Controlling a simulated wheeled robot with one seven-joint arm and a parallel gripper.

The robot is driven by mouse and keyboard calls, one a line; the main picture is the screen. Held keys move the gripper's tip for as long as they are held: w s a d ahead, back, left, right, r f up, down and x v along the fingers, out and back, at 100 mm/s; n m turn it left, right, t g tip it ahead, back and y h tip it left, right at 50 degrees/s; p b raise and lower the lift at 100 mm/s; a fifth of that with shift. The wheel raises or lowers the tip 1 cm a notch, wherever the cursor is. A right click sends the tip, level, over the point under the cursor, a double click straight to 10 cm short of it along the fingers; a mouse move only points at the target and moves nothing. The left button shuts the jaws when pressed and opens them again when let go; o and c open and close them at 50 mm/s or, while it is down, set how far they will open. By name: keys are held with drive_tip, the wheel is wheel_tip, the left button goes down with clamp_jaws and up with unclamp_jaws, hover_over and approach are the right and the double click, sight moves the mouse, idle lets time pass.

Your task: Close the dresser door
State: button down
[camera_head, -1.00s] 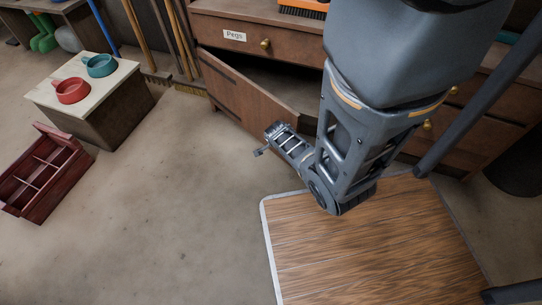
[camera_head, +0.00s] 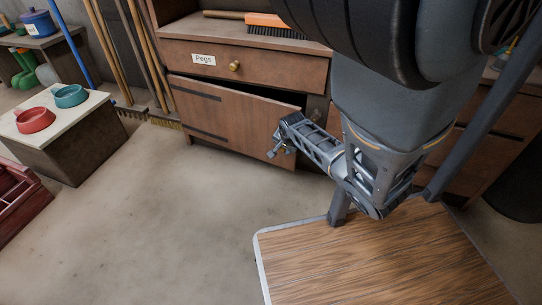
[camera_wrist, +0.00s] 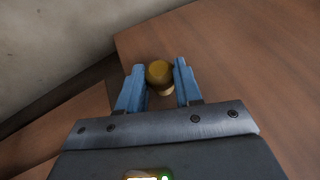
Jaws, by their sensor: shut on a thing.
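The dresser door (camera_head: 225,108) is a brown wooden panel below the "Pegs" drawer. It stands slightly ajar, with a dark gap along its top and right side. My gripper (camera_head: 276,148) is at the door's right, free edge. In the wrist view the blue fingers of my gripper (camera_wrist: 159,68) are shut on a round brass knob (camera_wrist: 159,74), one finger on each side. The door surface (camera_wrist: 235,60) fills much of the wrist view. In the head view the knob is hidden by my gripper.
The drawer (camera_head: 245,65) above is shut. A brush (camera_head: 275,22) lies on the dresser top. A low table (camera_head: 75,130) with red and teal bowls stands left, with a red crate (camera_head: 15,200) before it. A wood-topped platform (camera_head: 380,260) is at lower right. The floor between is clear.

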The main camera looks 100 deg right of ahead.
drive_tip(key=shift+s+d, duration=0.1)
drive_tip(key=shift+s, duration=0.35)
drive_tip(key=c, duration=1.1)
unclamp_jaws()
drive_tip(key=o, duration=0.3)
drive_tip(key=shift+w, duration=0.2)
drive_tip(key=shift+o, duration=0.2)
drive_tip(key=shift+r, duration=0.1)
drive_tip(key=p+v, duration=0.4)
drive_tip(key=v, duration=0.3)
drive_tip(key=shift+r+p, duration=0.3)
drive_tip(key=shift+r, duration=0.05)
